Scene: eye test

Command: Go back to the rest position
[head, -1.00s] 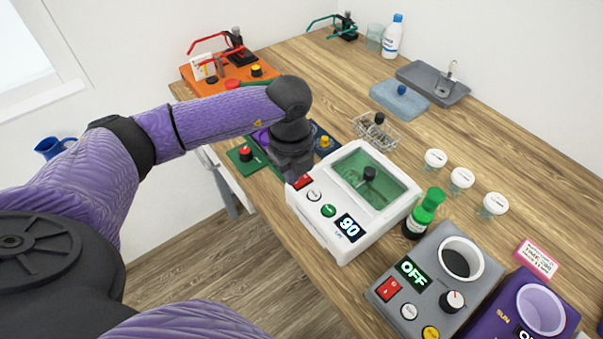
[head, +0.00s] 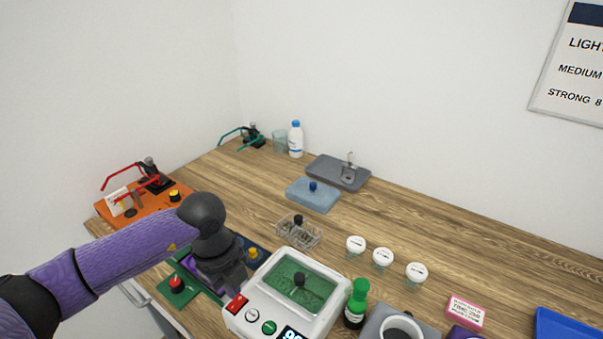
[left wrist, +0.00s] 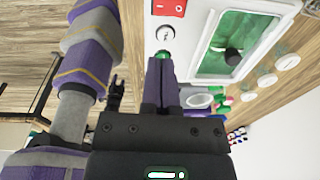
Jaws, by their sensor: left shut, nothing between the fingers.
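My left gripper (head: 234,284) is shut and empty, in dark grey. In the head view it is just beside the red switch corner of the white machine (head: 330,319) with a green window. In the left wrist view the shut fingers (left wrist: 160,68) point at the machine's front panel, by a green button (left wrist: 164,56). From these views I cannot tell whether they touch it.
An orange tray (head: 150,203) stands at the left, a blue pad (head: 318,198) and grey tray (head: 325,170) at the back. A green-capped bottle (head: 355,305) and several white-lidded cups (head: 382,257) stand to the right.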

